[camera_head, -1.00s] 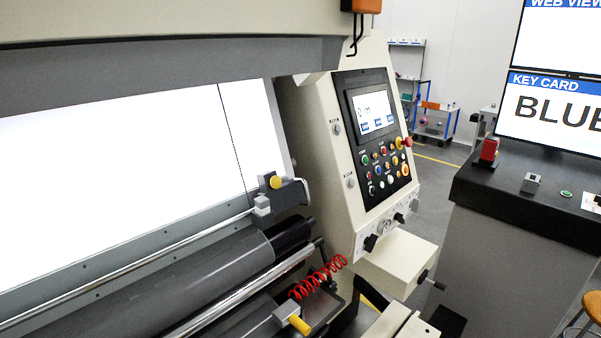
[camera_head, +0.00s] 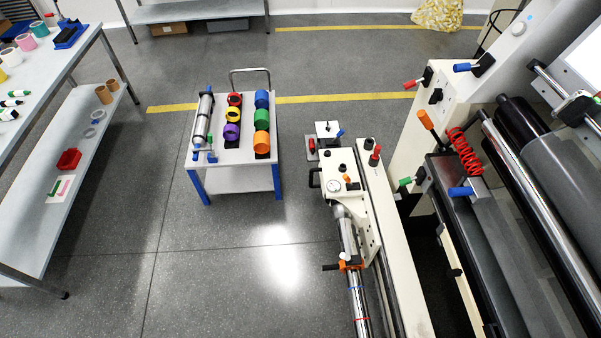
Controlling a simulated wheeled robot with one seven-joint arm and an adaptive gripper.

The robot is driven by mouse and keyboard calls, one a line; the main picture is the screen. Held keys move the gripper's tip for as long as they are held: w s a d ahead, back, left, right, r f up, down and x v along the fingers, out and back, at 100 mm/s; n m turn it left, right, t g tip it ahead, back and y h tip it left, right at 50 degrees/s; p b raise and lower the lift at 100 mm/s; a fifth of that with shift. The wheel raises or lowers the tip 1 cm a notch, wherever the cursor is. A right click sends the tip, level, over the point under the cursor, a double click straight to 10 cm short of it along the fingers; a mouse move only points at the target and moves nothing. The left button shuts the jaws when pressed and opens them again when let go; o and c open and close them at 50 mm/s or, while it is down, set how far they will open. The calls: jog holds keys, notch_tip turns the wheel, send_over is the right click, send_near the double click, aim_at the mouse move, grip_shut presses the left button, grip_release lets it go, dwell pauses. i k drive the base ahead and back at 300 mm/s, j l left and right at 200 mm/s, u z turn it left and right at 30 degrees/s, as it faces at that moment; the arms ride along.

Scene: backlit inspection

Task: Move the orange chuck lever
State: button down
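An orange-handled lever (camera_head: 426,120) sticks up at a slant from the cream machine's end, left of a red coiled hose (camera_head: 464,152). A second orange part (camera_head: 350,263), a small clamp with a dark handle, sits around a metal shaft (camera_head: 358,306) at the lower middle. I cannot tell from the view which of these is the chuck lever. My gripper is not in view.
A cart (camera_head: 234,152) holding coloured rings stands at the left middle. A grey workbench (camera_head: 45,55) with rolls is at the far left. Levers with blue (camera_head: 462,68), red (camera_head: 413,84) and green (camera_head: 405,182) ends project from the machine. The floor between is clear.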

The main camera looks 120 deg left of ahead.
aim_at(347, 178)
jog(key=u, duration=3.35)
jog(key=i+j+z, duration=0.15)
jog(key=z, duration=0.3)
jog(key=i+j+z, duration=0.15)
jog(key=z, duration=0.25)
jog(key=i+j+z, duration=0.1)
jog(key=j+z, duration=0.15)
jog(key=z, duration=0.2)
jog(key=i+j+z, duration=0.1)
jog(key=j, duration=0.4)
jog(key=i+j+z, duration=0.1)
jog(key=j, duration=0.4)
jog(key=i+j, duration=0.15)
jog(key=j, duration=0.35)
jog(key=i+z, duration=0.05)
